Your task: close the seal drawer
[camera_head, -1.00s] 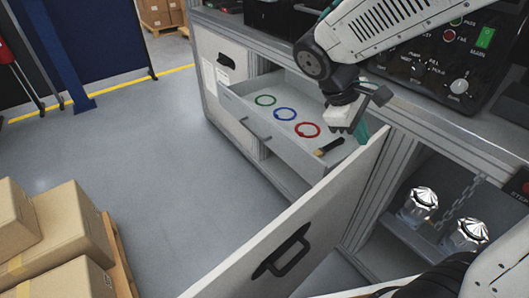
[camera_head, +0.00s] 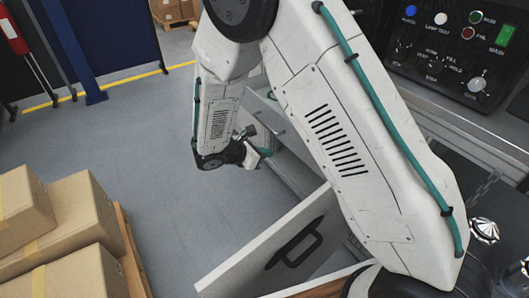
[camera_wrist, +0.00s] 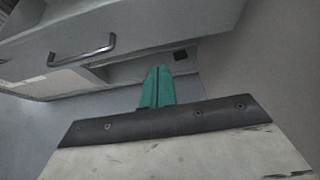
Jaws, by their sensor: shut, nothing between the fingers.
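The seal drawer (camera_head: 285,147) is mostly hidden behind my arm in the head view; only a pale strip of it shows between the arm links. In the wrist view, the grey drawer front (camera_wrist: 150,28) with its metal bar handle (camera_wrist: 82,50) fills the upper part and juts out from the cabinet. My gripper (camera_head: 265,152) is low in front of the drawer in the head view. Its teal fingers (camera_wrist: 157,86) are together and empty, pointing toward the drawer's lower edge, right of the handle. I cannot tell whether they touch it.
An open cabinet door (camera_head: 265,250) with a black handle (camera_head: 294,243) stands right of and below my gripper. Cardboard boxes (camera_head: 70,215) sit on a pallet at the left. A control panel (camera_head: 440,45) is at the upper right. The floor (camera_head: 150,140) left of my gripper is clear.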

